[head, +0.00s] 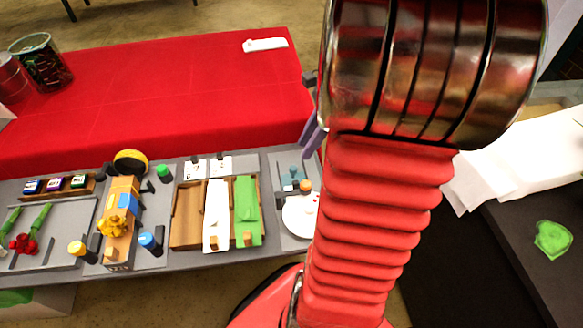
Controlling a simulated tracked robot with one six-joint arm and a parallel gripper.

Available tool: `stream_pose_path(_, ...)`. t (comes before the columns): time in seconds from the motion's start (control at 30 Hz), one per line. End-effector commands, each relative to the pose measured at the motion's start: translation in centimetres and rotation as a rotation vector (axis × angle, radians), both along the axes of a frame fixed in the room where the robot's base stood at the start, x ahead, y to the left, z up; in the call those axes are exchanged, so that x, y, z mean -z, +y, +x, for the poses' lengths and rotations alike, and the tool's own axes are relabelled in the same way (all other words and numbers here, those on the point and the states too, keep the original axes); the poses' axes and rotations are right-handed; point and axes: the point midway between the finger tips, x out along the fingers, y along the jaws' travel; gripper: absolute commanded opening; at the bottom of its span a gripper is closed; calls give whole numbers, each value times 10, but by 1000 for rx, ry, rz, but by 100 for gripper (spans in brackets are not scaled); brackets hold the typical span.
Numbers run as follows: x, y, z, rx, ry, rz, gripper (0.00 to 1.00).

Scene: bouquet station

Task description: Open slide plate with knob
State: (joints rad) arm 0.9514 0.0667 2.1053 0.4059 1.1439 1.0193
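A wooden tray (174,228) stands on the grey station table. Its left section is bare brown wood. A white plate (216,205) covers the middle section and a green plate (246,200) the right one. Small wooden knobs show at the near ends, one at the white plate (214,241) and one at the green plate (247,238). My gripper (312,138) shows only as purple finger parts at the arm's left edge, above and right of the tray. It appears apart from the tray. My arm hides the rest, so its opening is unclear.
A white round dish (297,222) lies right of the tray, partly behind my arm. An orange-brown device (118,228) and bottles stand left. Red flowers (24,243) lie on a grey tray. A red-covered table (160,95) lies behind, mostly clear.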

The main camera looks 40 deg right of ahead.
Motion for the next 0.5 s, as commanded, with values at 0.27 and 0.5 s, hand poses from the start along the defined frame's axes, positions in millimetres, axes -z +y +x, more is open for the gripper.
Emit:
stream_pose_path(0.27, 41, 15, 9, -2, 2, 3, 26)
stream_pose_path(0.5, 74, 27, 17, -2, 2, 3, 26)
